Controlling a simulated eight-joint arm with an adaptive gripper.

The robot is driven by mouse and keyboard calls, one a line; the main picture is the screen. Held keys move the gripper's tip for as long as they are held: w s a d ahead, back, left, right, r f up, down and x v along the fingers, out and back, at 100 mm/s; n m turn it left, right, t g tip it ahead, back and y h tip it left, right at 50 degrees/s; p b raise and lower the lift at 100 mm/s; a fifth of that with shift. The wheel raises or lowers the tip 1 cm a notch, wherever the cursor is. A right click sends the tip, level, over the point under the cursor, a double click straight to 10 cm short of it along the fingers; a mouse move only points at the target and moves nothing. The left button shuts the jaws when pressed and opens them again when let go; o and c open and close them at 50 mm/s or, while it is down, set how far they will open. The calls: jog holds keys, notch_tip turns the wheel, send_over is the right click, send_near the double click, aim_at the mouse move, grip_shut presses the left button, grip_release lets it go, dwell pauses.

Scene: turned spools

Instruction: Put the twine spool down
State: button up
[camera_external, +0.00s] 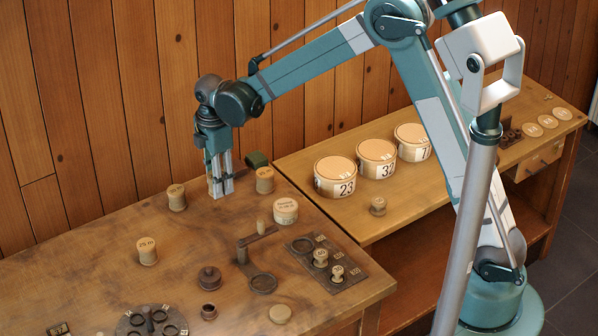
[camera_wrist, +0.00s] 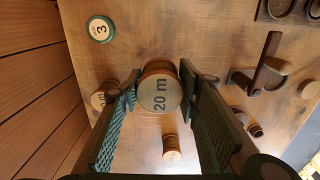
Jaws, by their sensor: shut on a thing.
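The twine spool, a tan wooden spool with "20 m" on its pale top (camera_wrist: 160,93), is between the ribbed pads of my gripper (camera_wrist: 159,98). My gripper (camera_external: 220,190) is shut on it at the back of the left table, and a sliver of tan shows beside the fingers in the external view. The fingers hide most of the spool there. I cannot tell whether its base touches the table. Other tan spools stand nearby: one (camera_external: 177,198) to the left, one (camera_external: 265,180) to the right, and one marked 25 m (camera_external: 147,251) nearer the front.
A green cylinder (camera_external: 257,158) is behind the right spool. A pale round tin (camera_external: 285,211), a crank bracket (camera_external: 248,253) and a dark plate with small knobbed pieces (camera_external: 326,263) stand to the front right. Numbered drums (camera_external: 335,177) are on the right bench. Bare tabletop (camera_external: 90,270) lies left.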

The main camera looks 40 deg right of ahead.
dwell(0.3)
jog(key=w+d+f+b, duration=0.1)
jog(key=w+d, duration=0.3)
jog(key=d, duration=1.1)
jog(key=w+d+f+b, duration=0.2)
jog(key=w+d, duration=0.3)
jog(key=d, duration=1)
jog(key=w+d+f+b, duration=0.2)
jog(key=w+d, duration=0.2)
jog(key=d, duration=1.2)
jog(key=shift+w+f, duration=0.25)
jog(key=shift+f, duration=0.1)
jog(key=shift+f, duration=0.15)
jog(key=shift+f+b, duration=0.5)
jog(key=shift+f, duration=2.5)
jog(key=shift+f, duration=1.9)
jog(key=shift+f+b, duration=0.15)
jog(key=shift+b, duration=0.2)
